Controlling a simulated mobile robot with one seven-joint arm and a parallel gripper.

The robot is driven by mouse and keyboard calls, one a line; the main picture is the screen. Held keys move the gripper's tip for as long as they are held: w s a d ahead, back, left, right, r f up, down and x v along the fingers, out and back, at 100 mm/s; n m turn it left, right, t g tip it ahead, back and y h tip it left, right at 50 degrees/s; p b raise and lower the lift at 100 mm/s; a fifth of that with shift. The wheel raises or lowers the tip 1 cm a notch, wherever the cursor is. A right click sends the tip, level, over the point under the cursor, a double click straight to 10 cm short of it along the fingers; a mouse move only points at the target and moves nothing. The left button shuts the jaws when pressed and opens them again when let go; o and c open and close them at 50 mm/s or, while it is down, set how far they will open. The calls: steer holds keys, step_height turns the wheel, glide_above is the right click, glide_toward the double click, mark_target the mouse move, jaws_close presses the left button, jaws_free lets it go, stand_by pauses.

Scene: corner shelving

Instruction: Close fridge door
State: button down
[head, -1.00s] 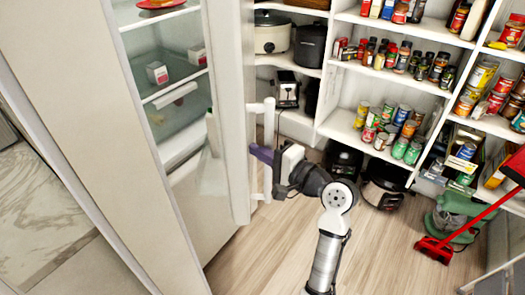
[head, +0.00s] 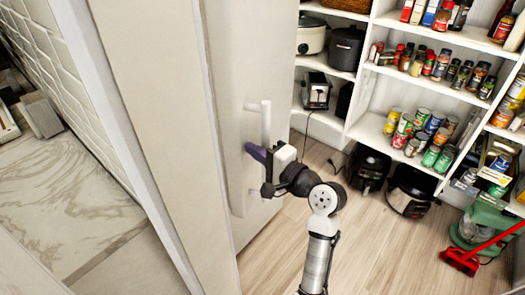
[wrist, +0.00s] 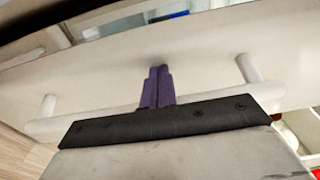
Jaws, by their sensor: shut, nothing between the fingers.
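The fridge door (head: 255,60) is a tall white panel in the head view, and the fridge's inside is hidden there. Its white bar handle (head: 266,122) stands out from the outer face. My gripper (head: 252,150) is shut and empty, with its purple fingers at the handle and their tips close to the door. In the wrist view the fingers (wrist: 159,72) reach past the handle bar (wrist: 205,97) toward the door face (wrist: 200,60). I cannot tell whether the tips touch it. A gap shows beyond the door's far edge in the wrist view.
A cream panel (head: 150,110) stands left of the door. Open shelves (head: 385,85) with cans and jars fill the back right. The wooden floor (head: 350,235) is clear near my arm.

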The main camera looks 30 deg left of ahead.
steer(key=shift+s+a, duration=0.2)
steer(key=shift+a, duration=0.7)
steer(key=shift+s, duration=0.2)
